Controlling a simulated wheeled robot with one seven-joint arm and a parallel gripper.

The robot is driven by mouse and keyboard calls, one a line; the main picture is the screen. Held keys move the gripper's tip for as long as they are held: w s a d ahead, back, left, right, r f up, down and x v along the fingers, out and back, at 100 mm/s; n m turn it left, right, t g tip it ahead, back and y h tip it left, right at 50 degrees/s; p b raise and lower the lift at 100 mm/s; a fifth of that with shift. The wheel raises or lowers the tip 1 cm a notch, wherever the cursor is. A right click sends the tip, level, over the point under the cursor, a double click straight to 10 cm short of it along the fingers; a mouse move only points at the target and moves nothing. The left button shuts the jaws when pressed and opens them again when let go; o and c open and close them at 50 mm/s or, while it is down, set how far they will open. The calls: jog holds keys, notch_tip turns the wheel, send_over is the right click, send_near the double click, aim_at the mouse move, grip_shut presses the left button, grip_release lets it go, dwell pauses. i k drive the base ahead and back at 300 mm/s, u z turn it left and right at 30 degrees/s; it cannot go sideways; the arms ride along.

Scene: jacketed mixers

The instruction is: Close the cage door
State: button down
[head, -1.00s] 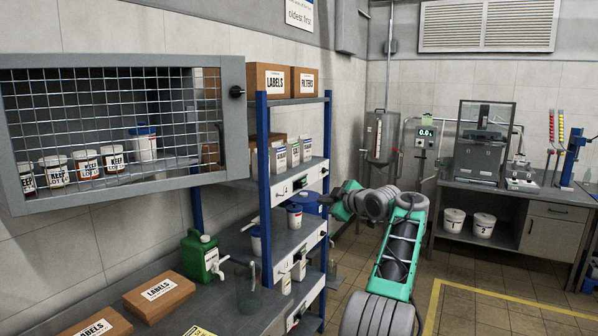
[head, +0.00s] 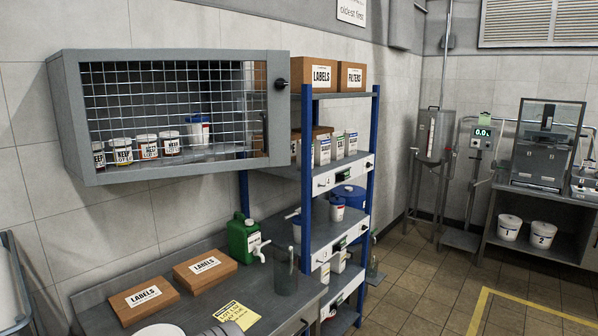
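The cage (head: 68,120) is a grey wall-mounted box at the upper left in the head view. Its front is a wire-mesh door (head: 165,100); a narrow strip near the right end shows no clear mesh. I cannot tell whether the door is fully shut. A dark upright handle (head: 264,130) shows near the right end, and a black knob (head: 282,84) sits on the right frame post. Inside stand several small jars (head: 147,146) labelled KEEP and a blue-lidded white tub (head: 198,131).
Below the cage, a bench (head: 110,275) holds brown LABELS boxes (head: 205,268), a green jerrycan (head: 242,238) and a yellow note (head: 237,311). A blue-post shelf rack (head: 307,180) stands close to the cage's right. Open tiled floor (head: 420,275) lies at the right.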

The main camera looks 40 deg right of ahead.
aim_at(277, 138)
jog(key=k, duration=0.25)
jog(key=z, duration=1.35)
jog(key=i, duration=0.9)
jog(key=u, duration=2)
